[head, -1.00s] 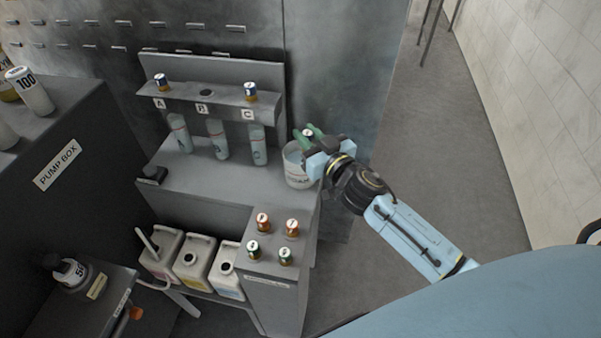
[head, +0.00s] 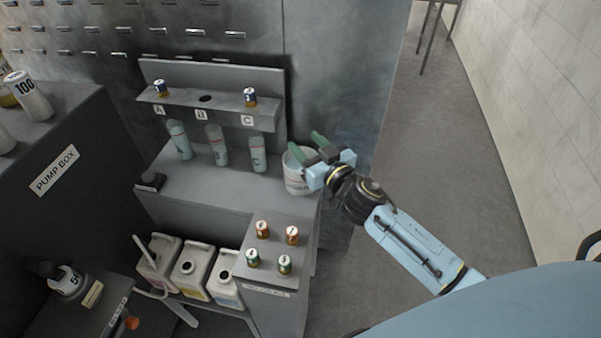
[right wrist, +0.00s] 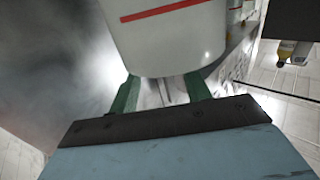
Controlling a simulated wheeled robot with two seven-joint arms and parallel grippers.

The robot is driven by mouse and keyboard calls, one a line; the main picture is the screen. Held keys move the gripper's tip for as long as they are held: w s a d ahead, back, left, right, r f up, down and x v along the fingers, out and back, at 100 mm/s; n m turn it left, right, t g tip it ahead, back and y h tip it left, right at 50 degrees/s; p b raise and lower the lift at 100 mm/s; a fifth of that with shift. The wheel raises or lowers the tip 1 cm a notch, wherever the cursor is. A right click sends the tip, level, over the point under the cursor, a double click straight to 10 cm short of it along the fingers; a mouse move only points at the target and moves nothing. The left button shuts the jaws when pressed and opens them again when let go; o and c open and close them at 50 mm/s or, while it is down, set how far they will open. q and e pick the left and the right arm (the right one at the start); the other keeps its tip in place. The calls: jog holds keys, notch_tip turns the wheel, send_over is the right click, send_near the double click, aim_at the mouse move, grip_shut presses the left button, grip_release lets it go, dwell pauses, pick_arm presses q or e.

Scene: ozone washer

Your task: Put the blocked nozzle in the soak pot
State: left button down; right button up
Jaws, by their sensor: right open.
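The soak pot (head: 296,182) is a whitish cup at the right end of the grey bench. My right gripper (head: 308,146) is open over the pot's top, its green fingers spread with nothing visible between them. In the right wrist view, the open fingers (right wrist: 161,92) lie below a large white cylinder wall with a red stripe, apparently the pot (right wrist: 165,35). No nozzle shows there, and the pot's inside is hidden in the head view. The rack shelf holds capped nozzles at A (head: 160,88) and C (head: 249,97); the hole at B (head: 205,99) is empty. My left gripper is out of view.
Clear tubes (head: 217,147) stand below the rack. Several orange and green capped nozzles (head: 284,264) stand on the front cabinet. White jugs (head: 190,268) sit on a low shelf. The pump box (head: 55,170) is at left. Floor right of the bench is clear.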

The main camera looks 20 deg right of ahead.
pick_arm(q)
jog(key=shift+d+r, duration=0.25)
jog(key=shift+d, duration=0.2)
pick_arm(e)
jog(key=s+d, duration=0.2)
jog(key=s, duration=1.1)
jog(key=shift+s, duration=0.15)
